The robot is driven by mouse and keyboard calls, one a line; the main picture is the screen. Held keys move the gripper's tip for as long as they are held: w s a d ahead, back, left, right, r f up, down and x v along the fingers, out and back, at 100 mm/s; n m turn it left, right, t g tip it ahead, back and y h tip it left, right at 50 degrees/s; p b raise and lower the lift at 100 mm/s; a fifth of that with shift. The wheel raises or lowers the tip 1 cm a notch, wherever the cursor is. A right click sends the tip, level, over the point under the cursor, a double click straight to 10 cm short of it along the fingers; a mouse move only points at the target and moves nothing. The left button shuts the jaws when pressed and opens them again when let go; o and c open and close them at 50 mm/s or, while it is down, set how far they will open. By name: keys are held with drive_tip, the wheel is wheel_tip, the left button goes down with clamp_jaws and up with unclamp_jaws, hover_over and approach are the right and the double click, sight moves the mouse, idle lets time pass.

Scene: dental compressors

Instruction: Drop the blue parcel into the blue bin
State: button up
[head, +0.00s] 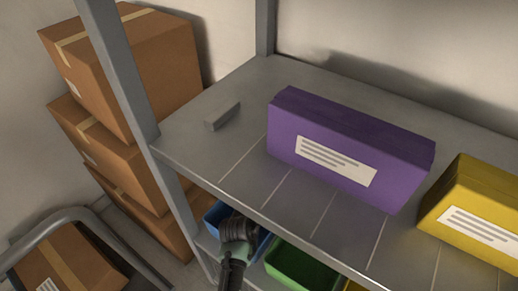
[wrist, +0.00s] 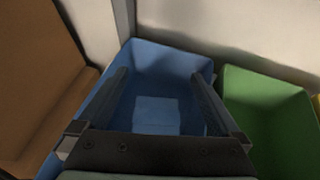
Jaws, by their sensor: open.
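The blue bin (wrist: 165,62) lies below my gripper (wrist: 160,76) in the wrist view. The two fingers are apart with nothing between them and point down into the bin. A paler blue rectangular patch (wrist: 156,116) shows low inside the bin; I cannot tell whether it is the blue parcel or the bin's floor. In the head view the blue bin (head: 213,215) shows only partly, under the shelf's front edge, with my wrist covering much of it. The fingers are hidden there. No blue parcel shows on the upper shelf.
A green bin (wrist: 262,115) stands right of the blue one. On the grey shelf (head: 235,160) sit a purple parcel (head: 345,135), a yellow parcel (head: 480,205) and a small grey block (head: 222,116). Cardboard boxes (head: 165,60) are stacked left, beyond the shelf post (head: 118,65).

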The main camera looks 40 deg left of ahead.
drive_tip(key=p+v, duration=0.4)
drive_tip(key=v, duration=0.8)
drive_tip(key=shift+s+r, duration=0.2)
